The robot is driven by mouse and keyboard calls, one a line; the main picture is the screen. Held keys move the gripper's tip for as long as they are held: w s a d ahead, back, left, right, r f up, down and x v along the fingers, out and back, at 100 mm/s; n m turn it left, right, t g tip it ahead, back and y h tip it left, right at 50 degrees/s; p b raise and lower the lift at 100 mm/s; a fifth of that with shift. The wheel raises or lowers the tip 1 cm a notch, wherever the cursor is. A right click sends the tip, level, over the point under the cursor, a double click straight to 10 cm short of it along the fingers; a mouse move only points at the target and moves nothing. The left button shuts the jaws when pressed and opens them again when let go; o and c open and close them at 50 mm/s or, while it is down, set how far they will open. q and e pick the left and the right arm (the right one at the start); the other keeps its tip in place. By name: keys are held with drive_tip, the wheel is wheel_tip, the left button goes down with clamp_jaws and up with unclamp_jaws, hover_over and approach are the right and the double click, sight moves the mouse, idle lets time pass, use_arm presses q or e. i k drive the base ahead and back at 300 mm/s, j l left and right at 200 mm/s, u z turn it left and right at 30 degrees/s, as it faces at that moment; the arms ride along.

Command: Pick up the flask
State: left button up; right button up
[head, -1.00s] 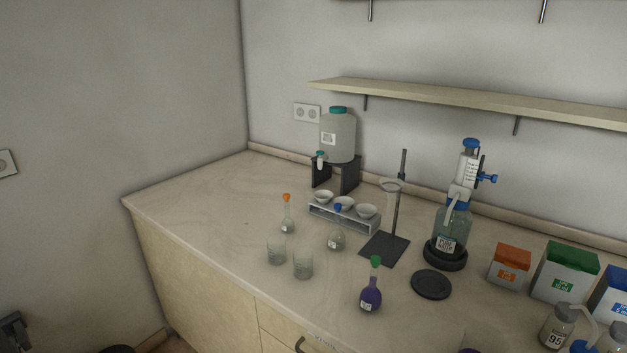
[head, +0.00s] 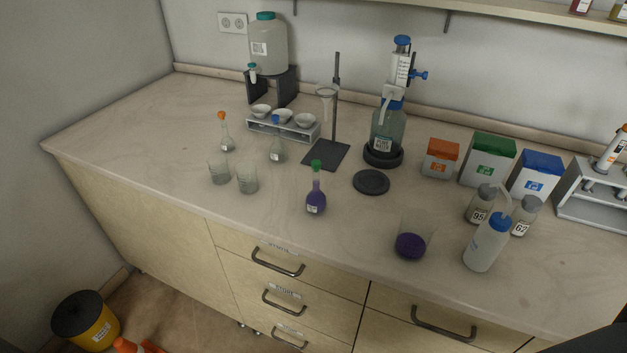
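Three stoppered flasks stand upright on the counter in the head view. One flask has a green stopper and purple liquid (head: 316,194), near the front middle. A clear flask with a blue stopper (head: 277,150) stands behind it to the left. A clear flask with an orange stopper (head: 227,138) stands farther left. I cannot tell which one the task means. Neither of my grippers shows clearly; a dark shape at the bottom right corner is too cut off to identify.
Two empty beakers (head: 247,179) stand left of the purple flask; a beaker with purple liquid (head: 411,244) and a wash bottle (head: 485,243) stand right. A black disc (head: 371,182), stand base (head: 325,156) and dispenser bottle (head: 386,132) are behind. The counter's left part (head: 120,146) is clear.

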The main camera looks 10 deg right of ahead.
sight(315, 201)
drive_tip(key=i+j+z, duration=0.1)
drive_tip(key=j+z, duration=1.1)
drive_tip(key=j, duration=0.1)
